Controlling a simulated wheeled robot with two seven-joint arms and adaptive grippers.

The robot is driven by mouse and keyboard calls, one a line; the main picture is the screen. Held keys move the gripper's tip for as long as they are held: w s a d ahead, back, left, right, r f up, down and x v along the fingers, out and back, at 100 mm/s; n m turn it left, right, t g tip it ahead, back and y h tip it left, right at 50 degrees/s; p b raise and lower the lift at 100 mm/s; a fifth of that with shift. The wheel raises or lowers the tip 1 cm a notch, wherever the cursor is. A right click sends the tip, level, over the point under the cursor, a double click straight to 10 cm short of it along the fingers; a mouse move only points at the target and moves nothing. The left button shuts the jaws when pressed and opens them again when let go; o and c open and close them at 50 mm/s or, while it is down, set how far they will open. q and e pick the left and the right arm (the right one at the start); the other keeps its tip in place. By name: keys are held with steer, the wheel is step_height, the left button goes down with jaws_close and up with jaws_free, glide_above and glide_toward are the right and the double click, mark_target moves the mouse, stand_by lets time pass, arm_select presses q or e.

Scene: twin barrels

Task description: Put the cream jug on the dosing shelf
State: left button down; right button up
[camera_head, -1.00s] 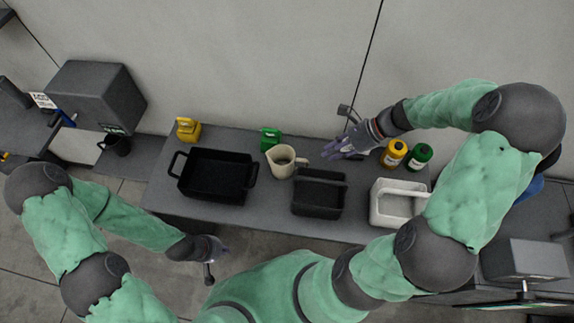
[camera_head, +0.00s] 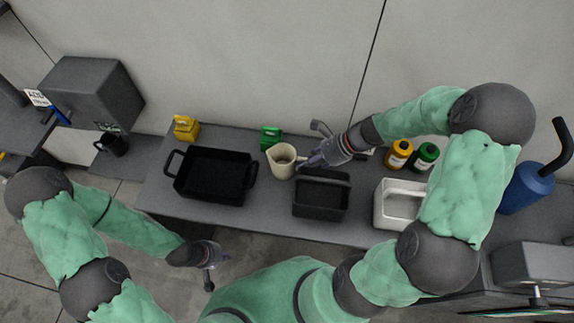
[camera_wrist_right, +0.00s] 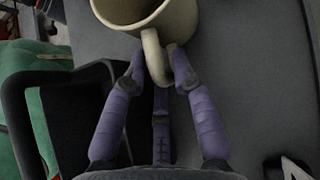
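The cream jug (camera_head: 281,161) stands upright on the grey bench, between the large black tray and the dark divided bin, its handle facing right. My right gripper (camera_head: 306,163) reaches it from the right at handle height. In the right wrist view the jug (camera_wrist_right: 128,12) is at the top, and the fingers (camera_wrist_right: 156,62) stand open on both sides of its handle, with a small gap visible. My left gripper (camera_head: 210,268) hangs in front of the bench, far from the jug; its fingers are too small to judge. I cannot tell which surface is the dosing shelf.
The black tray (camera_head: 246,188) is left of the jug, the dark bin (camera_head: 320,212) just right. A white bin (camera_head: 385,218), yellow bottle (camera_head: 398,154) and green bottle (camera_head: 426,156) stand further right. Behind are a green container (camera_head: 270,137) and yellow one (camera_head: 186,128). A grey box (camera_head: 95,92) is far left.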

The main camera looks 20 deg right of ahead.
jaws_close()
steer(key=shift+r, duration=0.1)
